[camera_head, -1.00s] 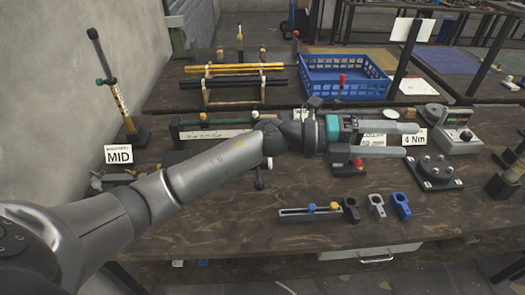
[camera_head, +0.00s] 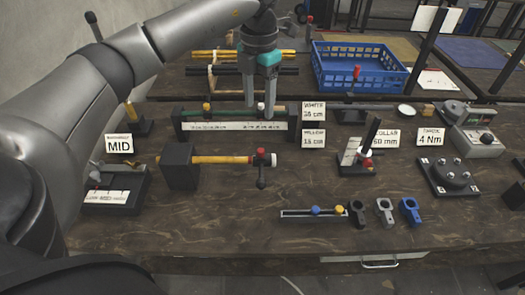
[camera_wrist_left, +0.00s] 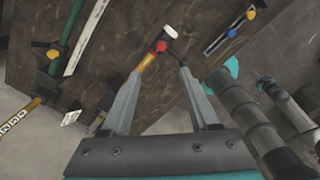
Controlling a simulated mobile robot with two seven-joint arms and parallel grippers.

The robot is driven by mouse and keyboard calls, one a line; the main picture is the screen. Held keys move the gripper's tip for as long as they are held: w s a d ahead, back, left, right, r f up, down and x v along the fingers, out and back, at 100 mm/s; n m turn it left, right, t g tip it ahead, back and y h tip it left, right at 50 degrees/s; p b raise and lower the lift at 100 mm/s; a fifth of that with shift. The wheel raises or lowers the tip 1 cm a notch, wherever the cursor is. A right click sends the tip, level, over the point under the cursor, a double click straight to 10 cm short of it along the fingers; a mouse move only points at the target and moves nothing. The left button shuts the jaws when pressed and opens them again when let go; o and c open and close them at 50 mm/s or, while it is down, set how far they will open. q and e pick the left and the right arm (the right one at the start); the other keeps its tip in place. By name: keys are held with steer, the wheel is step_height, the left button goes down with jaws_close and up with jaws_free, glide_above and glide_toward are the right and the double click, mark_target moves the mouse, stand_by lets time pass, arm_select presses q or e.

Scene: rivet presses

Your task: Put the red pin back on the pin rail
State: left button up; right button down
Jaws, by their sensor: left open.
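A red-headed pin (camera_head: 260,153) stands at the end of a yellow shaft lying in a black block, its dark lower end hanging below. It also shows in the left wrist view (camera_wrist_left: 158,46), beyond the fingertips. The low slotted rail (camera_head: 296,214) near the table front carries a blue knob (camera_head: 316,210) and a yellow knob (camera_head: 339,209); I take it for the pin rail. My left gripper (camera_head: 259,110) points down, open and empty, above and behind the red-headed pin, in front of a long labelled gauge. In the left wrist view my fingers (camera_wrist_left: 158,75) are apart.
Black, grey and blue collars (camera_head: 385,213) lie right of the rail. A stand with a red and white part (camera_head: 363,156) and a round bolt plate (camera_head: 451,178) are farther right. Another red-topped piece (camera_head: 357,72) shows at the blue basket (camera_head: 350,85).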

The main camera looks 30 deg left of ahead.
mark_target(261, 150)
arm_select(q)
step_height(261, 150, down, 14)
steer(key=shift+w+d+f+b, duration=0.1)
steer(key=shift+d+b, duration=0.05)
steer(key=shift+b, duration=0.4)
steer(key=shift+c, duration=0.3)
jaws_close()
